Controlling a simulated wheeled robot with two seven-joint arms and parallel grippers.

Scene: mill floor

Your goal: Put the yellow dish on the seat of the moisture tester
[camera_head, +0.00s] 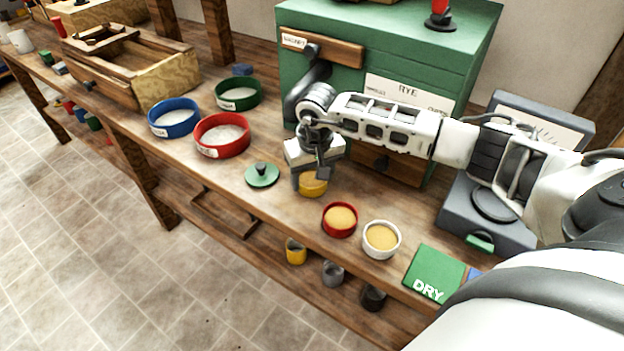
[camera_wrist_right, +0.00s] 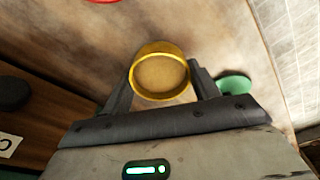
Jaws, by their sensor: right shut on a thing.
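The yellow dish (camera_head: 313,184) holds a tan fill and is at the middle of the bench, in front of the green cabinet. In the right wrist view the dish (camera_wrist_right: 160,73) sits between the two fingers. My right gripper (camera_head: 311,178) is shut on it; I cannot tell whether the dish touches the bench. The moisture tester (camera_head: 455,207) is the grey device at the right, with a round dark seat (camera_head: 493,204) partly hidden by my right arm. My left gripper is not in view.
A red dish (camera_head: 340,220) and a white dish (camera_head: 381,240) stand close to the right of the yellow one. A green lid (camera_head: 262,175) lies left. A green DRY card (camera_head: 433,273) lies before the tester. The green cabinet (camera_head: 400,60) stands behind.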

